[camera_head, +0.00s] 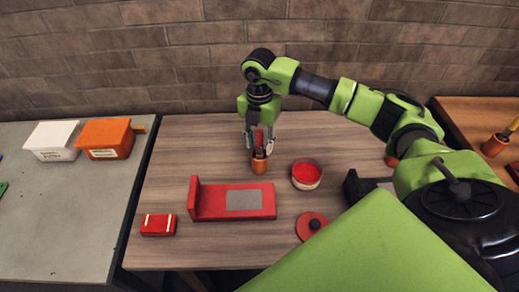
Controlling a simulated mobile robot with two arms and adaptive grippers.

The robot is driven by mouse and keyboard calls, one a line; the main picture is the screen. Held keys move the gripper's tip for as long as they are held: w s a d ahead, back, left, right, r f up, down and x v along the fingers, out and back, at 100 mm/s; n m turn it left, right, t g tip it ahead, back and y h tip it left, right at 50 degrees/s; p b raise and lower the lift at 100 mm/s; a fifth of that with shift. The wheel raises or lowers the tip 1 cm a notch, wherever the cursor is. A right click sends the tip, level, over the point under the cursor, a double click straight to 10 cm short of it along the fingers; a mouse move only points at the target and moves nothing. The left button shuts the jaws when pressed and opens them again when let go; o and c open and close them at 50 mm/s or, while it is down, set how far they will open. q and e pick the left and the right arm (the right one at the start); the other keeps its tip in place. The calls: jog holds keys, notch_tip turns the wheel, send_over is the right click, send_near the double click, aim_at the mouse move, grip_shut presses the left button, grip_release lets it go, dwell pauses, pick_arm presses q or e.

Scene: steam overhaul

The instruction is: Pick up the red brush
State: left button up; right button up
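The red brush (259,138) stands upright in a small orange-brown cup (259,164) near the back middle of the wooden table. Its lower end is hidden in the cup. My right gripper (259,148) points straight down over the cup, with one finger on each side of the brush. The fingers look spread wider than the brush, so the gripper appears open around it; contact is too small to make out. My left gripper is not in view.
A red L-shaped stand (215,204), red box (158,225) and red lid (311,226) lie nearer. White (53,141) and orange (106,138) bins stand on the grey table. A brick wall (180,59) is behind.

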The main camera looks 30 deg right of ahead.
aim_at(259, 131)
jog(key=shift+f, duration=0.65)
grip_shut()
jog(key=shift+r, duration=0.1)
notch_tip(259, 131, up, 9)
jog(key=shift+r+b, duration=0.1)
jog(key=shift+b, duration=1.05)
jog(key=shift+r, duration=0.4)
